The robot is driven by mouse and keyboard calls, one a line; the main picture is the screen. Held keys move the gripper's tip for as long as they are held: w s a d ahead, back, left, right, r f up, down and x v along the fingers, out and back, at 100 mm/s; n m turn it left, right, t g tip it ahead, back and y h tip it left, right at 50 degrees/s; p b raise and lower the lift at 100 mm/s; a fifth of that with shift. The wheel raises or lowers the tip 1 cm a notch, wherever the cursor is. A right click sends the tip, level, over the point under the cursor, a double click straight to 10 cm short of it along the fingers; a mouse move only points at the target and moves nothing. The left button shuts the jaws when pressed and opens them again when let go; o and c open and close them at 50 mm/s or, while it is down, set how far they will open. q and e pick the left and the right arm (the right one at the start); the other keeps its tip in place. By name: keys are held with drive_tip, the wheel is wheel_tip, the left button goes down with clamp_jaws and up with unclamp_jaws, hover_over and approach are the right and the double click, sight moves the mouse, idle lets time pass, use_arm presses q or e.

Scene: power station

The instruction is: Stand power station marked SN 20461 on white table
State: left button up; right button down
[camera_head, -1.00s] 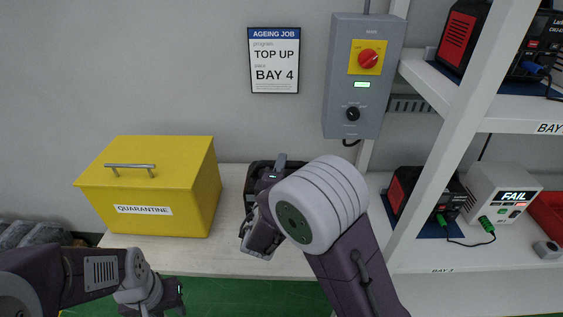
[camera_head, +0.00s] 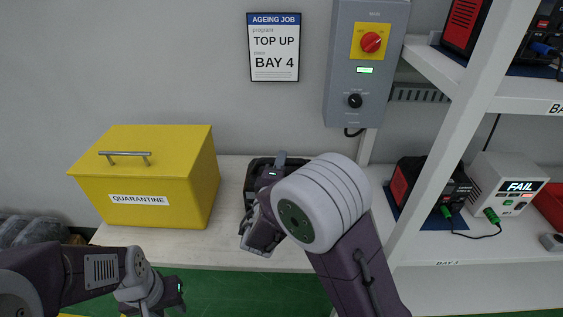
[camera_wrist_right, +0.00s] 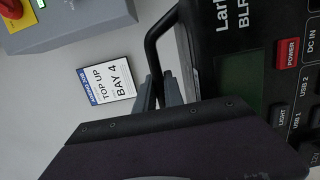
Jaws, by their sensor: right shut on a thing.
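A black power station (camera_head: 256,178) is mostly hidden behind my right arm in the head view. In the right wrist view its front panel (camera_wrist_right: 255,95) shows a red POWER button, a dark screen and USB labels. No serial number is readable. My right gripper (camera_wrist_right: 152,92) is shut on its black handle (camera_wrist_right: 153,52); it also shows in the head view (camera_head: 268,200). The white table (camera_head: 222,232) lies behind and around it; I cannot tell whether the station touches it. My left gripper (camera_head: 178,295) is low at the left, away from the station; its jaws are unclear.
A yellow QUARANTINE box (camera_head: 150,180) stands on the table's left part. A grey switch box (camera_head: 366,70) and a BAY 4 sign (camera_head: 274,48) hang on the wall. A shelf post (camera_head: 450,130) stands right; another station (camera_head: 425,188) and a FAIL tester (camera_head: 507,185) sit on the shelf.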

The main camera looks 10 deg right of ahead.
drive_tip(key=shift+f+b, duration=0.35)
drive_tip(key=shift+b, duration=0.55)
idle(0.7)
drive_tip(key=c, duration=1.4)
unclamp_jaws()
drive_tip(key=shift+s, duration=0.1)
drive_tip(key=shift+o, duration=0.2)
drive_tip(key=shift+f, duration=0.4)
drive_tip(key=v, duration=0.9)
drive_tip(key=shift+r, duration=0.3)
